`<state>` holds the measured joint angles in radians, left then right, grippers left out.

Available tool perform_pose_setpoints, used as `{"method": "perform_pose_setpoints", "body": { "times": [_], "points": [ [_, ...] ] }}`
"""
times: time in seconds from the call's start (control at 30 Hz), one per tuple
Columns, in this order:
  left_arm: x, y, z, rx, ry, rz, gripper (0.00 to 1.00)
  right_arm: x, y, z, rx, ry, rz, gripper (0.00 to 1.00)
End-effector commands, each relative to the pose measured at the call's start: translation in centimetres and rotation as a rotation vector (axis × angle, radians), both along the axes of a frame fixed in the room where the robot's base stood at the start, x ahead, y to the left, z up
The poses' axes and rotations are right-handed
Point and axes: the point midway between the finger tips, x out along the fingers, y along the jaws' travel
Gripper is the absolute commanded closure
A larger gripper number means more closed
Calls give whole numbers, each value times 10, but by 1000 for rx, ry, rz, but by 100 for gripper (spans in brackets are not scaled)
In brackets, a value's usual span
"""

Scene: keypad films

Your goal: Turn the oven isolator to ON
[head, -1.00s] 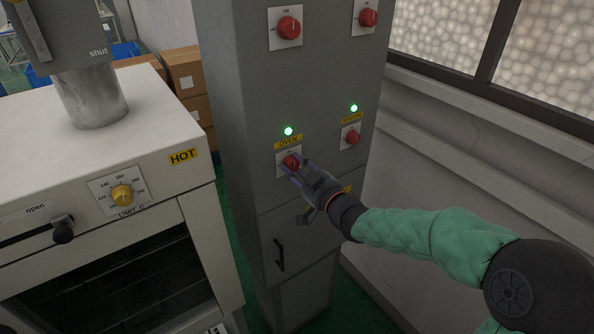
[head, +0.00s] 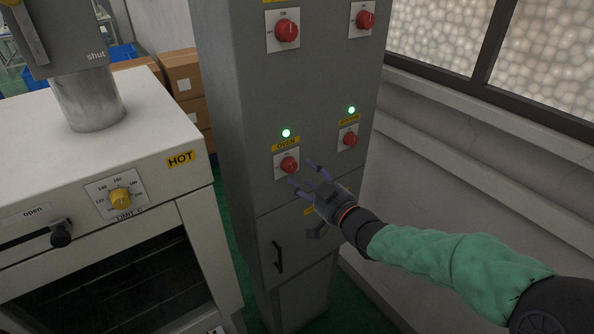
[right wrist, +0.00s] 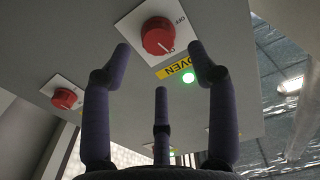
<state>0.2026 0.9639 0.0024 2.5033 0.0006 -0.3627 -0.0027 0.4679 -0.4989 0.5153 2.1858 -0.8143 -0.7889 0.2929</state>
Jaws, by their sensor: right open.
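The oven isolator (head: 289,165) is a red rotary knob on a white plate, under a yellow OVEN label (head: 285,145) on the grey cabinet. A green lamp (head: 286,133) above it is lit. The knob also shows in the right wrist view (right wrist: 158,37), its white pointer mark towards the OVEN label side, away from the OFF lettering. My right gripper (head: 302,174) is open and empty, just below and right of the knob and apart from it. Its fingers (right wrist: 160,75) are spread in the right wrist view. My left gripper is not in view.
Another red isolator (head: 348,139) with a lit green lamp (head: 351,110) is to the right. Two more red knobs (head: 286,30) sit higher on the cabinet (head: 300,90). The oven (head: 150,140) stands at left; a wall and window are at right.

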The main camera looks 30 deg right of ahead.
Motion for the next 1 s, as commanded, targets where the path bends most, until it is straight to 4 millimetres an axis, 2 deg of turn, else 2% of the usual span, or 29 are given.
{"method": "perform_pose_setpoints", "body": {
  "times": [0.03,0.2,0.4,0.87,1.0],
  "points": [
    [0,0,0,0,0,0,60,-12,-2,1,-3,-1,-5,41],
    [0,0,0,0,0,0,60,-44,-4,0,-2,-1,-5,41],
    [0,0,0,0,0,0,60,-64,-6,0,-2,-1,-2,41],
    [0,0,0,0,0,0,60,-70,-5,1,-1,-2,1,41],
    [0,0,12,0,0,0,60,-67,-5,0,-20,3,6,41]
  ]
}}
